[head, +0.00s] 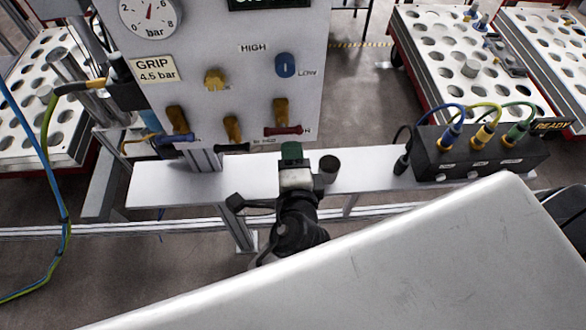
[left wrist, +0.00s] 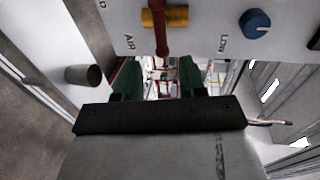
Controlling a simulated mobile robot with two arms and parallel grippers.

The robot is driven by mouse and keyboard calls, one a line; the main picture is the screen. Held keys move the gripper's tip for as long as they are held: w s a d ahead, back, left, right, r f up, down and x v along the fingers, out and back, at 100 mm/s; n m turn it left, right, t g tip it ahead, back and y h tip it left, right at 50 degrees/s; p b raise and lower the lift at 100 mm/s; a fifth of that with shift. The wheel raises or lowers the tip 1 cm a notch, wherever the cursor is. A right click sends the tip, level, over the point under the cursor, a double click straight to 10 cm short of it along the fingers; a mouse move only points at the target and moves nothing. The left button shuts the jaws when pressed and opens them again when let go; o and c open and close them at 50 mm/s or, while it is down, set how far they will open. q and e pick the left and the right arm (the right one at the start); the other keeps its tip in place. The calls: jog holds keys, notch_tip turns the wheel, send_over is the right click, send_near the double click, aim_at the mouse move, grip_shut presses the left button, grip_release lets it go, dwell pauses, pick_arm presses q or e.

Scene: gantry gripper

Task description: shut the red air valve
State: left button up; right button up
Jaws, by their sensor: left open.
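The red air valve (head: 283,130) is at the lower right of the grey panel (head: 225,60). Its red lever lies level across the tip of a brass body. In the left wrist view the red lever (left wrist: 160,28) crosses the brass body at the top, beside the letters AIR. My left gripper (head: 291,153) has green fingertips and is just below the valve in the head view. In the wrist view its two fingers (left wrist: 158,82) stand apart with nothing gripped between them; the lever's end shows just above the gap. Contact is not visible. My right gripper is not in view.
A blue-handled valve (head: 178,130) and a black-handled valve (head: 233,135) sit left of the red one. A blue knob (head: 285,65) is above it. A dark cup (head: 328,168) stands close right of my gripper on the shelf (head: 160,188). A cabled black box (head: 480,150) is further right.

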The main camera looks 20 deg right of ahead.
pick_arm(q)
jog(key=shift+v, duration=1.2)
jog(key=w+a+f+n+g+y+b, duration=0.1)
jog(key=a+f+g+b, duration=0.15)
jog(key=f, duration=0.95)
jog(key=w+a+f+n+g+y+b, duration=0.1)
jog(key=a+f+n+g, duration=0.15)
jog(key=f, duration=1.05)
jog(key=s+a+f+n+g+b, duration=0.15)
jog(key=a+f, duration=0.25)
jog(key=f, duration=0.4)
jog(key=s+a+f+n+g, duration=0.25)
jog(key=a+f, duration=0.25)
jog(key=f, duration=0.3)
jog(key=s+a+f+n+g+y+b, duration=0.1)
jog(key=s+a+f+n, duration=0.4)
jog(key=s+a+f, duration=0.5)
jog(key=s+a+f+n+g+y+b, duration=0.1)
jog(key=s+a+f+n+g, duration=0.3)
jog(key=s+a+f, duration=0.6)
jog(key=s+a+n+b, duration=0.1)
jog(key=s+n, duration=0.1)
jog(key=s, duration=0.3)
jog(key=shift+s+f, duration=0.25)
jog(key=shift+f, duration=0.15)
